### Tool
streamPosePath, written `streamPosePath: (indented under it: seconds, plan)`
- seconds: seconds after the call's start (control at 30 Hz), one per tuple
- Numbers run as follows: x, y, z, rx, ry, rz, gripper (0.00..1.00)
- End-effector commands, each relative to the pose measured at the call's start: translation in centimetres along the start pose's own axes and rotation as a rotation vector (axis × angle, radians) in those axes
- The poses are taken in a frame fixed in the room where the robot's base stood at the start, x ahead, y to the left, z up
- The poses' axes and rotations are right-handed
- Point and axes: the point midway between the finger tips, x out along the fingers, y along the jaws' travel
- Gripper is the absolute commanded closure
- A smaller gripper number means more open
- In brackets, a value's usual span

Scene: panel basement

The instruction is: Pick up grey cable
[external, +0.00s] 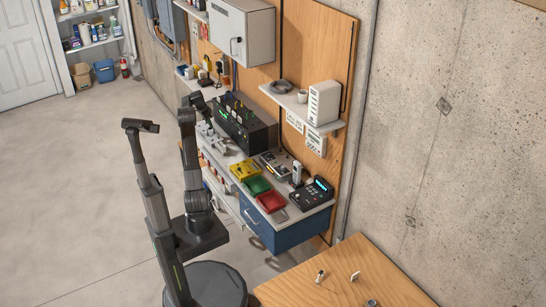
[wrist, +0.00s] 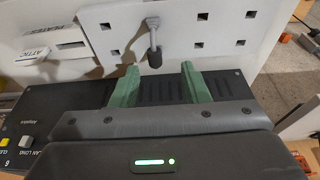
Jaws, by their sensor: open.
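In the wrist view, a short grey cable-like piece (wrist: 153,32) with a black end hangs from a white panel with square holes; I cannot tell for certain that it is the grey cable. My gripper (wrist: 159,70) shows two green fingers, open and apart. The black end appears in the gap between the fingertips, and nothing is visibly gripped. In the external view, a dark grey coil (external: 281,86) lies on the upper wall shelf. My arm reaches to the bench's left part, where the fingers are too small to make out.
A black device (external: 245,127) stands on the bench beside my arm. Yellow, green and red trays (external: 270,202), a phone (external: 312,193) and a handset are further right. A wooden table (external: 375,275) is at the front right. The concrete floor at left is clear.

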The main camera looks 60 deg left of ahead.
Motion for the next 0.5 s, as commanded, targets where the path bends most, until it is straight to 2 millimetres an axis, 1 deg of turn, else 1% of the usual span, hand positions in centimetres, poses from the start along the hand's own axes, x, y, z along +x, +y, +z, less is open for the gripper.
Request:
streamPosePath:
  seconds: [0.23,0.4,0.5]
  plan:
    - [1.8,0.3,0.1,0.000,-0.001,0.001,0.58]
    - [4.5,0.7,0.5,-0.001,-0.001,0.002,0.58]
    - [5.5,0.6,0.5,-0.001,-0.001,0.000,0.58]
